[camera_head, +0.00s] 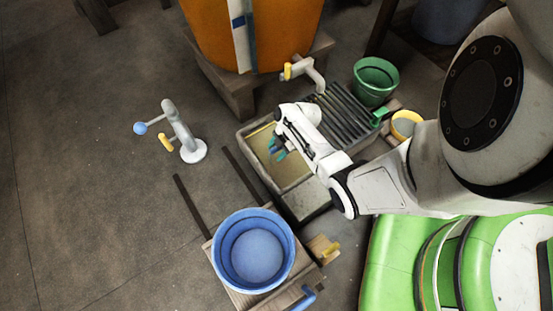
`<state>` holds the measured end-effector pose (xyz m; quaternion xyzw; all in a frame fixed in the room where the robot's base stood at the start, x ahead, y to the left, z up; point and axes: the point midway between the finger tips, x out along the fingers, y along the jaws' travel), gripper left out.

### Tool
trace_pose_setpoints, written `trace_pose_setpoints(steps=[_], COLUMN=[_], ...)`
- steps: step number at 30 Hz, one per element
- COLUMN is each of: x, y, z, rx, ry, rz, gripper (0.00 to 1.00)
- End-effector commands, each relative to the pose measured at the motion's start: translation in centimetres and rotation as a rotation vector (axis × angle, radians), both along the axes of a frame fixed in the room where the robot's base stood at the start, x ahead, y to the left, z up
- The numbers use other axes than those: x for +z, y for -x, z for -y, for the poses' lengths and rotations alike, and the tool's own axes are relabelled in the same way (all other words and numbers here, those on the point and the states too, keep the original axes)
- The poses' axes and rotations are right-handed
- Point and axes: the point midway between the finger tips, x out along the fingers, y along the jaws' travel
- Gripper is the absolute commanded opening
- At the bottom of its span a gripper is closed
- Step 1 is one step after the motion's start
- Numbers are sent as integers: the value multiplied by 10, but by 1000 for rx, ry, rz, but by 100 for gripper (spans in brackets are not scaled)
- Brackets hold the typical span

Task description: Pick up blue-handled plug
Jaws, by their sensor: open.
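A blue bent handle (305,297), which looks like that of the blue-handled plug, shows at the bottom edge, right of the blue bucket. The plug's body is not clearly visible. My gripper (277,149) is open, with teal fingertips, and hangs over the left part of the grey trough. It is well above the blue handle in the picture and apart from it. I see nothing between the fingers.
The blue bucket (253,254) stands on a wooden base. The grey trough (299,205) has a slatted rack (345,115). A green bucket (374,78), orange barrel (275,35) and grey stand with a blue ball (178,125) are nearby.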

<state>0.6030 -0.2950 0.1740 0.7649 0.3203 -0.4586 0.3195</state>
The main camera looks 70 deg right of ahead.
Motion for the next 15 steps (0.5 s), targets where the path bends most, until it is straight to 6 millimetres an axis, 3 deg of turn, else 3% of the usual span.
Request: trace_pose_setpoints(steps=[2, 15], x=[0, 0], y=[0, 0], z=[0, 0], rx=[0, 0], ry=[0, 0], rz=[0, 0], gripper=[49, 7])
